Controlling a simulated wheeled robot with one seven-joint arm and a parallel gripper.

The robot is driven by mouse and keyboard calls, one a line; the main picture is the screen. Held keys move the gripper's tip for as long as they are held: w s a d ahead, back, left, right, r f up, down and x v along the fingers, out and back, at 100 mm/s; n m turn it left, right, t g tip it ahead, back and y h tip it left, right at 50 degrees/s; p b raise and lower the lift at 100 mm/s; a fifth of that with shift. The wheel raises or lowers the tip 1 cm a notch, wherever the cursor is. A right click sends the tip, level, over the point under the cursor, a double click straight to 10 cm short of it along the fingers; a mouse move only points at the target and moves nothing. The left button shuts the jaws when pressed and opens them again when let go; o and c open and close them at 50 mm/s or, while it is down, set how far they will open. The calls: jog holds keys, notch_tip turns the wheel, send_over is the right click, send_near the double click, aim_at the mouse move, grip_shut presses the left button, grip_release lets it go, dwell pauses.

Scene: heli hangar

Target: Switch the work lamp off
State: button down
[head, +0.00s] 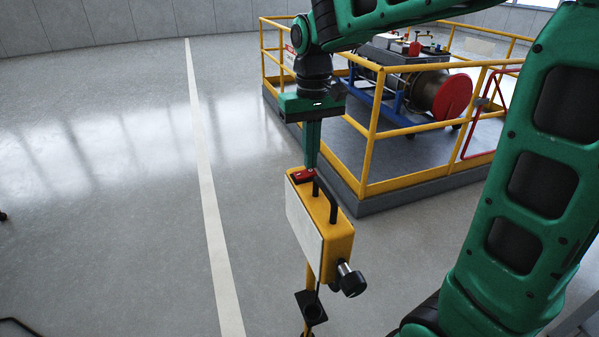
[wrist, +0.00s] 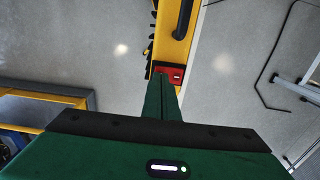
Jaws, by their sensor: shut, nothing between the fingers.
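The work lamp (head: 335,240) is a yellow box with a pale front panel and a black handle on top, held on a yellow pole. A red switch (head: 303,175) sits on its top edge; it also shows in the wrist view (wrist: 171,75). My gripper (head: 311,166) points straight down with its fingers together and empty. Its fingertips are at the red switch, and in the wrist view the fingers (wrist: 165,80) overlap the switch's near edge. I cannot tell whether they touch it or which way the switch is set.
A yellow railing (head: 372,135) surrounds a grey platform (head: 400,197) carrying machinery with a red-ended drum (head: 452,95), behind and right of the lamp. A black knob (head: 350,282) sticks out from the lamp's side. The floor to the left is open, with a white line (head: 208,190).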

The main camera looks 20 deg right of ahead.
jog(key=shift+f, duration=0.45)
dwell(0.3)
notch_tip(320, 180, up, 7)
dwell(1.0)
dwell(0.3)
jog(key=s+d+f+m, duration=0.2)
jog(key=s+d+f, duration=0.2)
jog(key=s, duration=0.4)
jog(key=s+d+f+m, duration=0.2)
jog(key=s+d+f, duration=0.2)
jog(key=s+d, duration=0.3)
jog(key=s+d+f+m, duration=0.2)
jog(key=s+d+f, duration=0.2)
jog(key=s, duration=0.6)
jog(key=shift+s+d+f, duration=0.15)
jog(key=shift+d+f, duration=0.1)
jog(key=shift+d, duration=0.6)
jog(key=shift+s, duration=0.15)
